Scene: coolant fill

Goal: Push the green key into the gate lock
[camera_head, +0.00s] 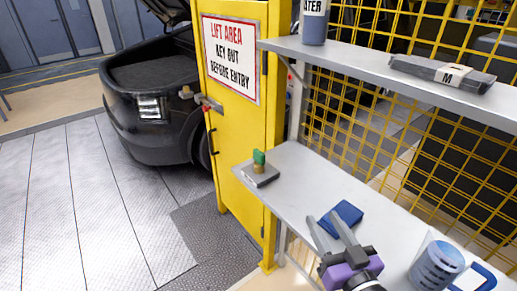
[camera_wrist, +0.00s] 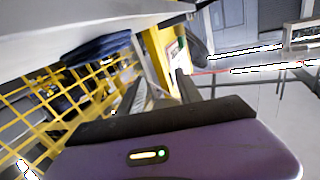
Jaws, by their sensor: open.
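The green key (camera_head: 259,157) stands upright at a brass-coloured piece on a small grey block (camera_head: 261,176), near the left end of the lower shelf (camera_head: 300,178). I cannot tell how deep it sits there. The yellow gate (camera_head: 232,150) carries a grey latch-like fitting (camera_head: 209,103) at its left edge, which looks like the gate lock; its keyhole cannot be made out. My gripper (camera_head: 324,218) is open and empty over the lower shelf, to the right of and nearer than the key. The key cannot be made out in the wrist view.
A blue folded cloth (camera_head: 347,212) lies by my fingers. A black car (camera_head: 150,95) stands behind the gate.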

